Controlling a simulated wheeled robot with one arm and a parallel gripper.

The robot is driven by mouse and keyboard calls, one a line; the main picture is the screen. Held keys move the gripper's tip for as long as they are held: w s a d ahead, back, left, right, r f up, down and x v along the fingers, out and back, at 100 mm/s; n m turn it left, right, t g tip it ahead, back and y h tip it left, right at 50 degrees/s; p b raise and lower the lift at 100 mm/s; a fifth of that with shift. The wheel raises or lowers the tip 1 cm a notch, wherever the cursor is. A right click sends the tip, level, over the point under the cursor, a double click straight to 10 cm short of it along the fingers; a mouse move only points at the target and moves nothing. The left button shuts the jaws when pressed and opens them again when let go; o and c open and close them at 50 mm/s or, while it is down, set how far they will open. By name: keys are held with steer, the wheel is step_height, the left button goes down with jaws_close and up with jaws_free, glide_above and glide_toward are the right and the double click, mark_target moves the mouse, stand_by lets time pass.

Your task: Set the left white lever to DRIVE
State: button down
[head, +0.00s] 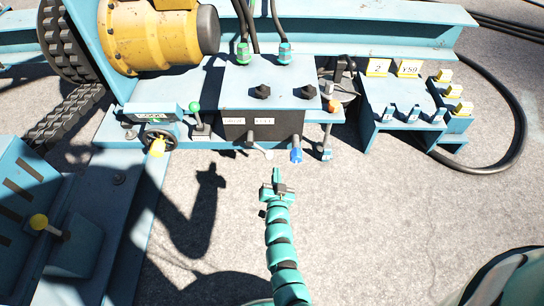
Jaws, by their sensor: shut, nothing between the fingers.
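A small white lever (262,151) sticks out below the front of a dark panel (262,133) on the blue-green housing. Its end points down and to the right. Two white label plates, a left one (232,121) and a right one (264,121), sit above it; their text is too small to read surely. My gripper (277,172) is shut and empty, at the end of my teal arm. In the picture it is just below and slightly right of the lever's end, with a visible gap.
A blue cylindrical plug (296,155) hangs right of the lever. A green-knobbed lever (195,107) and an orange-knobbed lever (333,105) flank the housing. A handwheel (158,141) with a yellow grip is further left. The ground around my arm is clear.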

steer(key=shift+w, duration=0.1)
steer(key=b, duration=0.4)
glide_above(272, 156)
steer(key=s+d, duration=0.1)
steer(key=s, duration=0.1)
steer(key=shift+w+a+f+b, duration=0.1)
steer(key=shift+a+f+b, duration=0.15)
steer(key=shift+f+b, duration=0.65)
steer(key=shift+a+f+b, duration=0.25)
steer(key=shift+f+b, duration=0.25)
steer(key=shift+f, duration=0.65)
